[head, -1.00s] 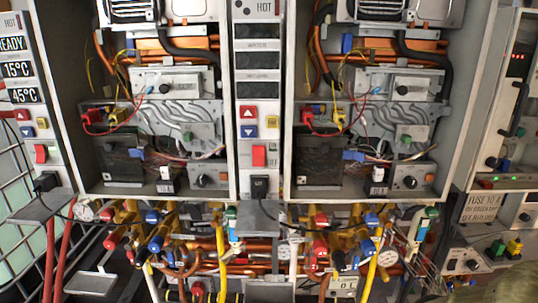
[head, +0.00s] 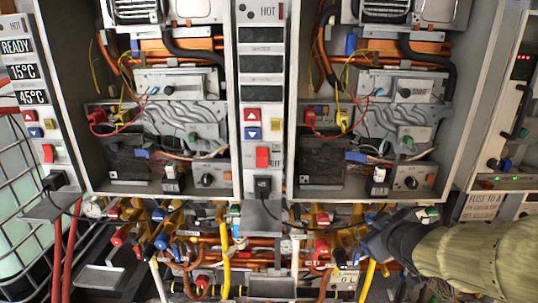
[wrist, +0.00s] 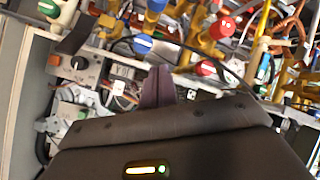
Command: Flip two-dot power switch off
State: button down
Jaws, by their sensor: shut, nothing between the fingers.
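A small black switch block with a white face sits at the bottom of the right heater (head: 379,176); in the wrist view its white face (wrist: 118,88) shows small dark marks, too small to count surely. A similar black-and-white block (head: 171,180) sits in the left heater. My gripper (head: 368,238) is shut and empty, below the right heater before the pipes. In the wrist view its dark fingertips (wrist: 158,75) are together, apart from the block.
A grey dial box (head: 410,182) is right of the right block. Yellow, red and blue valves (head: 322,222) and copper pipes crowd the space under the heaters. A black cable (head: 330,223) runs from the middle plug across them. Cabinet side walls (head: 465,110) stand out beside the heater.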

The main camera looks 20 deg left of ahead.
jog(key=s+a+r+n+g+y+p, duration=0.3)
jog(key=a+r+n+y, duration=0.6)
jog(key=a+r+n, duration=0.7)
jog(key=shift+s+a+r+n+g, duration=0.3)
jog(key=shift+s+r+g, duration=0.25)
jog(key=shift+s+g, duration=0.35)
jog(key=p, duration=0.2)
send_near(257, 163)
jog(key=s+a, duration=0.1)
jog(key=a, duration=0.3)
jog(key=w, duration=0.1)
jog(key=w+f, duration=0.2)
jog(key=shift+w+a+f, duration=0.15)
jog(key=shift+w+a, duration=0.1)
jog(key=shift+a, duration=0.15)
jog(key=shift+f, duration=0.1)
